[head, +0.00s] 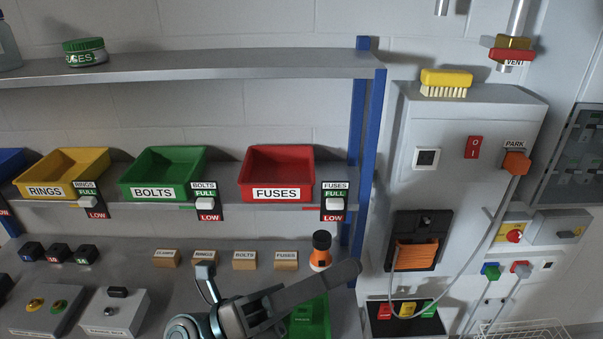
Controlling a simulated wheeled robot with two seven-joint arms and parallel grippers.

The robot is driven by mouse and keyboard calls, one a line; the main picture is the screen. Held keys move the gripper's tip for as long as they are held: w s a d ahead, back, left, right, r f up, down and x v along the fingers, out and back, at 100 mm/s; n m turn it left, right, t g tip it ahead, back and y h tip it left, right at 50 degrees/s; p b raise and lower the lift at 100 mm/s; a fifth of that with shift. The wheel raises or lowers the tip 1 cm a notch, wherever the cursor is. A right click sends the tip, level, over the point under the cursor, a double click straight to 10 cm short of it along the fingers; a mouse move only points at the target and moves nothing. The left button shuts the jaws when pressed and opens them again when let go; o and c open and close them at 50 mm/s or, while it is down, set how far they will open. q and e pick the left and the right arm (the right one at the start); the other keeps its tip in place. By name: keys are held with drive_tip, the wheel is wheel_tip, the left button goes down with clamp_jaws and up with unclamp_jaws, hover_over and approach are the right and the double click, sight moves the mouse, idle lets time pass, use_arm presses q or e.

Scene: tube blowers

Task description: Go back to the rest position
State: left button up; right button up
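My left gripper (345,274) reaches in from the bottom middle, with its dark fingers pointing to the right. It is seen from the side above the grey worktop, and one finger covers the other, so its opening is unclear. I see nothing held at its tip. It partly hides a green tray (318,318) on the worktop. An orange and black knob-like object (320,250) stands just behind the fingers. My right gripper is not in view.
Yellow RINGS (62,172), green BOLTS (163,172) and red FUSES (277,172) bins sit on a shelf behind. Small labelled blocks (245,260) line the worktop. A blue post (367,150) and a grey cabinet (460,120) with a looped hose stand right.

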use_arm(q)
drive_tip(key=w+a+f+n+t+y, duration=0.2)
drive_tip(key=w+a+n+t+y, duration=0.3)
drive_tip(key=a+n+t+y, duration=0.6)
drive_tip(key=w+a+f+n+t+y, duration=0.35)
drive_tip(key=w+a+n+t, duration=0.35)
drive_tip(key=n, duration=0.8)
drive_tip(key=s+a+f+n+g+y, duration=0.1)
drive_tip(key=a+f+n+g+y, duration=0.3)
drive_tip(key=f, duration=0.4)
drive_tip(key=s+a+f+n+g+y, duration=0.1)
drive_tip(key=s+a+f+n+y, duration=0.1)
drive_tip(key=a+f+n+y, duration=0.5)
drive_tip(key=s+d+f+n+g+h, duration=0.25)
drive_tip(key=s+f+g, duration=1.05)
drive_tip(key=s+f, duration=1.05)
wheel_tip(320, 180, down, 28)
drive_tip(key=s+f+g+b, duration=0.1)
drive_tip(key=b, duration=0.1)
drive_tip(key=s+a+f+b, duration=0.1)
drive_tip(key=s+a+f, duration=0.1)
drive_tip(key=s+f, duration=0.7)
drive_tip(key=s+a+f+g+b, duration=0.1)
drive_tip(key=s+f, duration=0.8)
drive_tip(key=f, duration=0.1)
drive_tip(key=shift+s+a+f+y, duration=0.2)
drive_tip(key=shift+a+f+y, duration=0.1)
drive_tip(key=shift+a+f, duration=0.1)
